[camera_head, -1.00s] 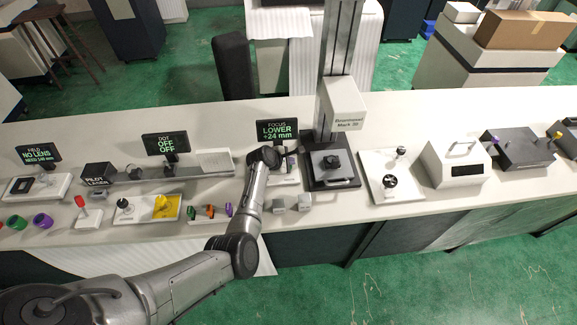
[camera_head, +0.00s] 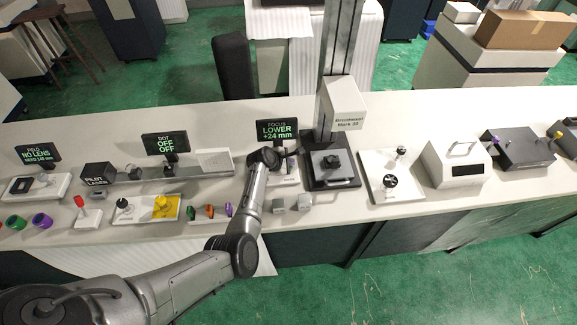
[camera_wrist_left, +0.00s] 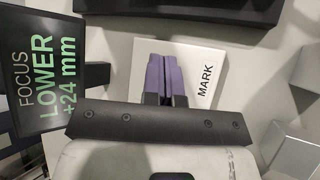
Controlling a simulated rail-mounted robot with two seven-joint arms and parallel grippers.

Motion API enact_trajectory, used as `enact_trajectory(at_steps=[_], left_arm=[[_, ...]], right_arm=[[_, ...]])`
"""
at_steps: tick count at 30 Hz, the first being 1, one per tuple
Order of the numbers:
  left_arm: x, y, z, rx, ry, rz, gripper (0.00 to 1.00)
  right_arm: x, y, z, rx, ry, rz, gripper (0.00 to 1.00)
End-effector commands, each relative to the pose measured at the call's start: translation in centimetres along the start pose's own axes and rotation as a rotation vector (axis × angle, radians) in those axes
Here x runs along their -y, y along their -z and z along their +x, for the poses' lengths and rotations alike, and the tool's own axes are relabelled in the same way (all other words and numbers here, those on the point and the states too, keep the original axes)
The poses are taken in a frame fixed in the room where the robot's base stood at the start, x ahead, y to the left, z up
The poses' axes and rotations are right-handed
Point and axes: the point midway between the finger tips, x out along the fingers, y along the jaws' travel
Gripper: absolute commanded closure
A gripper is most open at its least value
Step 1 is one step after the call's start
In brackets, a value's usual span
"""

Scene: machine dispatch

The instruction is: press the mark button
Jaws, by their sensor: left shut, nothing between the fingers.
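The white plate lettered MARK (camera_wrist_left: 203,88) lies below my left gripper in the left wrist view. My left gripper (camera_wrist_left: 170,68) is shut and empty, its two purple fingers side by side over the plate. They cover the plate's left part. The button itself is hidden from me, and I cannot tell whether the fingers touch it. In the head view the same plate (camera_head: 287,180) sits on the bench in front of the focus display, partly behind my left gripper (camera_head: 292,155). My right gripper is not in view.
The focus display (camera_head: 277,130) reads LOWER +24 mm and stands just behind. The Mark 30 machine (camera_head: 342,105) stands right of my left gripper. Small grey blocks (camera_head: 279,204) lie in front. Laser parts and coloured pieces line the bench to the left.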

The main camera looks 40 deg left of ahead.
Motion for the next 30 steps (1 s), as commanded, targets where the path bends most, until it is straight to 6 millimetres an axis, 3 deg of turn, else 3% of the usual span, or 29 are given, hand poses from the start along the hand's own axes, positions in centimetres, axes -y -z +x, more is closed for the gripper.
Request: enact_trajectory(at_steps=[30], left_arm=[[0.06, 0.03, -0.02, -0.001, 0.001, 0.000, 1.00]], right_arm=[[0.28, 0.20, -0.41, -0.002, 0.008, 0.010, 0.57]])
